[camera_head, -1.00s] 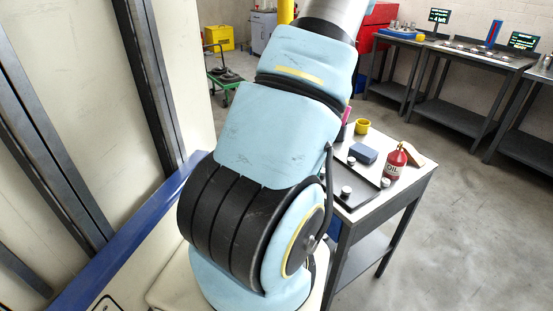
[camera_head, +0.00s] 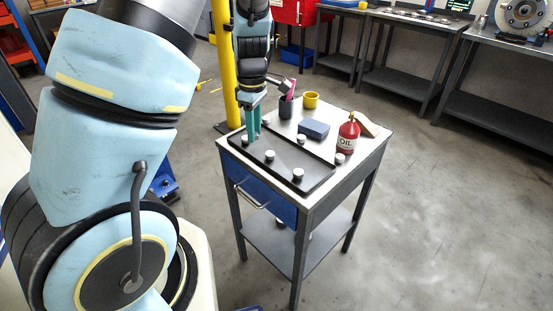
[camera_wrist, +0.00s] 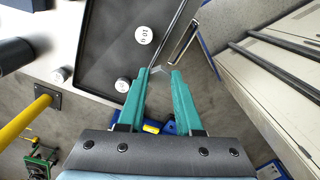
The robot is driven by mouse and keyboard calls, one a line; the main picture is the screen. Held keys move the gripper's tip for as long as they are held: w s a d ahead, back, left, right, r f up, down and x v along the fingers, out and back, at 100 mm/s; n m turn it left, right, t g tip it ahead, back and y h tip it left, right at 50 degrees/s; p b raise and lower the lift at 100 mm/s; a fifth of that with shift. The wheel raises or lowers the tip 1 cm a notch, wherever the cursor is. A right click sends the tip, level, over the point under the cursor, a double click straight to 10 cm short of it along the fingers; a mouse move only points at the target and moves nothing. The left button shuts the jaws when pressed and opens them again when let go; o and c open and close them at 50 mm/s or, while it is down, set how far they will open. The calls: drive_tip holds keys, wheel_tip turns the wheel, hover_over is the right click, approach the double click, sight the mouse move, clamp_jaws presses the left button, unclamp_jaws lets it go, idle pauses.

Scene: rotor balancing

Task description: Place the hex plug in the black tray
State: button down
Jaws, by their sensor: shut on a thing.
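My gripper (camera_head: 253,138) reaches down over the left end of the black tray (camera_head: 318,172) on the small table. In the wrist view, the teal fingers (camera_wrist: 161,72) are closed in on a small pale grey piece (camera_wrist: 160,70) at their tips, which I take for the hex plug. Only a little of it shows, and its shape is unclear. In the wrist view, the tips are by the rim of the black tray (camera_wrist: 105,50). I cannot tell whether the piece touches the tray. In the head view the fingers hide it.
Several round metal weights stand on or near the tray, one marked 10 g (camera_wrist: 144,34). A yellow post (camera_head: 223,60) rises left of the table.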

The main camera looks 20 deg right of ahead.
sight(308, 173)
drive_tip(key=s+d+r+n+b, duration=0.25)
drive_tip(key=s+d+n, duration=0.55)
drive_tip(key=d, duration=0.5)
drive_tip(key=f, duration=1)
drive_tip(key=shift+s+a+f, duration=0.1)
drive_tip(key=shift+s, duration=0.3)
drive_tip(key=shift+f, duration=0.15)
drive_tip(key=c, duration=0.6)
unclamp_jaws()
